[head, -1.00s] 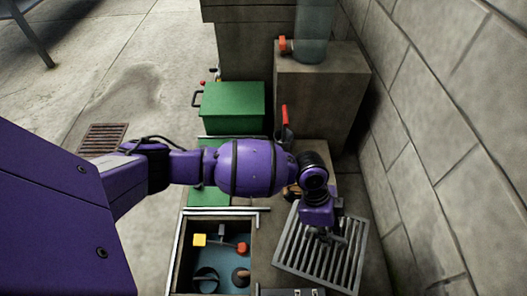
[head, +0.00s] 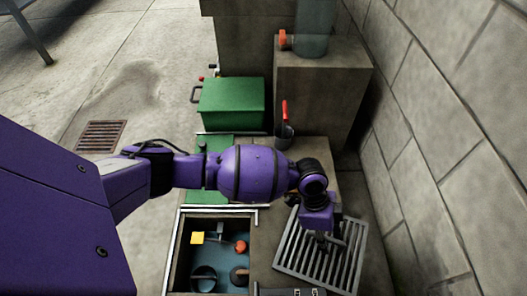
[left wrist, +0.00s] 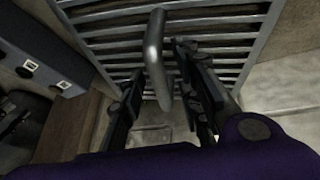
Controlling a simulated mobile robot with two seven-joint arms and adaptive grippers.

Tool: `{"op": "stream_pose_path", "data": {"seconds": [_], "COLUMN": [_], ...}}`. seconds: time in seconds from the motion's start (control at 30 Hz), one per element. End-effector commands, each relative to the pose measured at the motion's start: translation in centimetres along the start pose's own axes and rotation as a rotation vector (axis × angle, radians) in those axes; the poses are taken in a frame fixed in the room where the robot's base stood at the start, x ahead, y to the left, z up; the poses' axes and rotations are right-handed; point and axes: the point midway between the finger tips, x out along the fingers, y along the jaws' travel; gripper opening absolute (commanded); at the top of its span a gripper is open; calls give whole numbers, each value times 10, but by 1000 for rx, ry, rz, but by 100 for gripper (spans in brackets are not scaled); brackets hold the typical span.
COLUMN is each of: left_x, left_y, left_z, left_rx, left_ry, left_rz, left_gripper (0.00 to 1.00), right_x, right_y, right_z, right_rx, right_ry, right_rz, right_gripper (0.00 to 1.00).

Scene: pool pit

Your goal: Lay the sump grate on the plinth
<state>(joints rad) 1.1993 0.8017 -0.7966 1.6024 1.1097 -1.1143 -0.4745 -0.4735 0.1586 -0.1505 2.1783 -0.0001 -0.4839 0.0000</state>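The sump grate (head: 346,254), a grey slatted metal panel, lies at the lower right of the head view, tilted in the picture, on or just above a concrete surface. In the left wrist view the grate (left wrist: 215,15) fills the top, with a raised bar handle (left wrist: 154,55). My left gripper (left wrist: 160,88) is over the grate, its two dark fingers apart on either side of the handle, with gaps visible. Its fingertips are mostly hidden in the head view. A concrete block (head: 318,98) that may be the plinth stands behind. My right gripper is out of view.
A glass cylinder (head: 313,28) stands on the block. An open pit (head: 214,262) with several small objects is left of the grate. A stone wall (head: 450,130) bounds the right.

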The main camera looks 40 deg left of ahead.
Motion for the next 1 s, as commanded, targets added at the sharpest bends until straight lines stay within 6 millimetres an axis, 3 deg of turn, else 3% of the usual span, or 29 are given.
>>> {"op": "stream_pose_path", "data": {"seconds": [0.27, 0.7, 1.0], "left_x": [-16, -105, -124], "left_y": [-1, 0, -1], "left_z": [-3, -3, -3], "left_rx": [1, 2, 2], "left_ry": [1, 1, 1], "left_rz": [-4, -5, -2], "left_gripper": [31, 31, 31], "right_x": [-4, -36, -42], "right_y": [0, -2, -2], "right_z": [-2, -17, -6], "right_rx": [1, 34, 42], "right_ry": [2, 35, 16], "right_rz": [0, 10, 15], "right_gripper": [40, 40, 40]}}
